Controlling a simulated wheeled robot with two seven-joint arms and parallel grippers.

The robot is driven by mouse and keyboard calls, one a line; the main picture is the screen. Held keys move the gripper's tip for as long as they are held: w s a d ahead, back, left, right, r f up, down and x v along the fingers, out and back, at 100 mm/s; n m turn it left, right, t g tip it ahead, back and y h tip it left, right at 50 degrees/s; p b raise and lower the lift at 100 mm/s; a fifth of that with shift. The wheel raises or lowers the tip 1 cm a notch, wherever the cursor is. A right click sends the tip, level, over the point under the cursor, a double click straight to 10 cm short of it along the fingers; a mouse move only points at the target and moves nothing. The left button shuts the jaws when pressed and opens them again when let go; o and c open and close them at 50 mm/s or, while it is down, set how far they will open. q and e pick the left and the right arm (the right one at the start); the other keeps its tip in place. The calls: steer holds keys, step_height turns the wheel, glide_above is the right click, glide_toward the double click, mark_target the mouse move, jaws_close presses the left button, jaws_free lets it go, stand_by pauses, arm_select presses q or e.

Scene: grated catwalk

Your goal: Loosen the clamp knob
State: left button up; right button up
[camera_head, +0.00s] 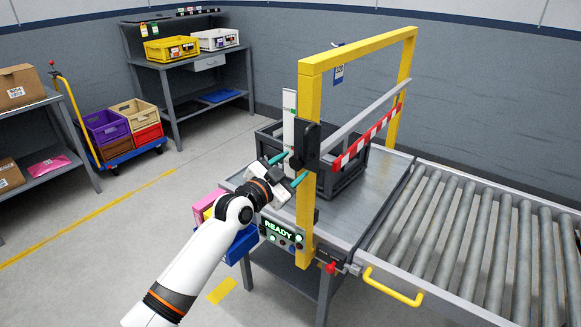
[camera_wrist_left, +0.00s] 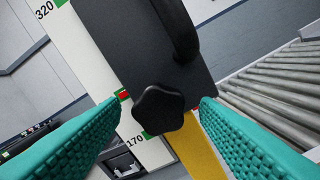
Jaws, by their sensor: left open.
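The clamp knob (camera_wrist_left: 159,108) is a black, lobed knob on a black clamp block (camera_wrist_left: 145,45) in the left wrist view. In the head view the black clamp block (camera_head: 308,146) sits on the yellow post, and the knob is hidden or too small to make out. My left gripper (camera_head: 291,169) is open, with teal fingers pointing at the block. In the wrist view its fingers (camera_wrist_left: 159,112) stand on either side of the knob, apart from it. A white scale (camera_wrist_left: 90,60) with green marks, 320 and 170, runs behind the block. My right gripper is not in view.
A yellow frame (camera_head: 309,95) carries a grey bar and a red-white striped bar (camera_head: 367,138) over a dark crate (camera_head: 345,178). A roller conveyor (camera_head: 470,230) lies right. A control box reading READY (camera_head: 280,233) is below the gripper. Open floor lies left.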

arm_select(q)
steer(key=shift+w, duration=0.1)
steer(key=shift+c, duration=0.4)
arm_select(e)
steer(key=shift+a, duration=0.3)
arm_select(q)
steer(key=c, duration=0.9)
